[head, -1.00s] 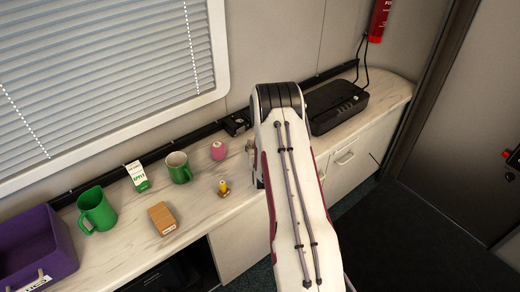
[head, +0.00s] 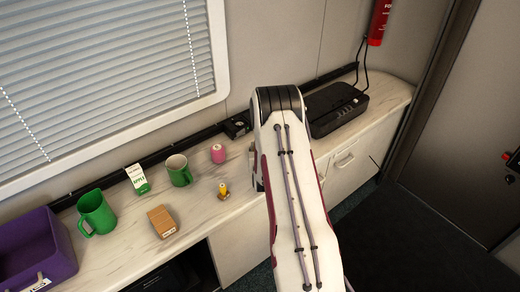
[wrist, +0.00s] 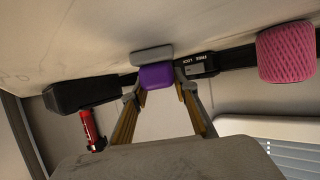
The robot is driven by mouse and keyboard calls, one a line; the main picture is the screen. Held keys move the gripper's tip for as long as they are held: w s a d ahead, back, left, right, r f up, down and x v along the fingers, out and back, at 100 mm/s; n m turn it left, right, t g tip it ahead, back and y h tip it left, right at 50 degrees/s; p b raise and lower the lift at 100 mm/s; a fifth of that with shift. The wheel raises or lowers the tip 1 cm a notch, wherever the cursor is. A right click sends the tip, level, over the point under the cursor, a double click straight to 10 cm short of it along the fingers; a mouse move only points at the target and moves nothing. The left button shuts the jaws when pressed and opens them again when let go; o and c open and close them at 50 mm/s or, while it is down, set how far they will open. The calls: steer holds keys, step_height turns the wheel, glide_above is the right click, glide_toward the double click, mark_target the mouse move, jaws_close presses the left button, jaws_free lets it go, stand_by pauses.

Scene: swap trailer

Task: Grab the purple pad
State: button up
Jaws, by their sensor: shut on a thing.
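The purple pad (wrist: 156,76) shows in the wrist view, between the two fingertips of my gripper (wrist: 157,88). My gripper is shut on it. A flat grey piece (wrist: 152,54) lies right against the pad on the counter side; I cannot tell whether it is part of the pad. The wrist picture is upside down, with the pale counter (wrist: 60,40) at the top. In the head view my arm hides the pad and the gripper.
A pink ribbed item (wrist: 286,52) stands beside the gripper; it also shows in the head view (head: 218,154). Green mugs (head: 179,171), a small carton (head: 137,178), a brown box (head: 162,221), a yellow-topped item (head: 224,191) and a purple bin (head: 62,262) stand left. A black device (head: 336,107) sits right.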

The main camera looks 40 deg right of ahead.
steer(key=shift+r, duration=0.15)
steer(key=shift+r, duration=4.8)
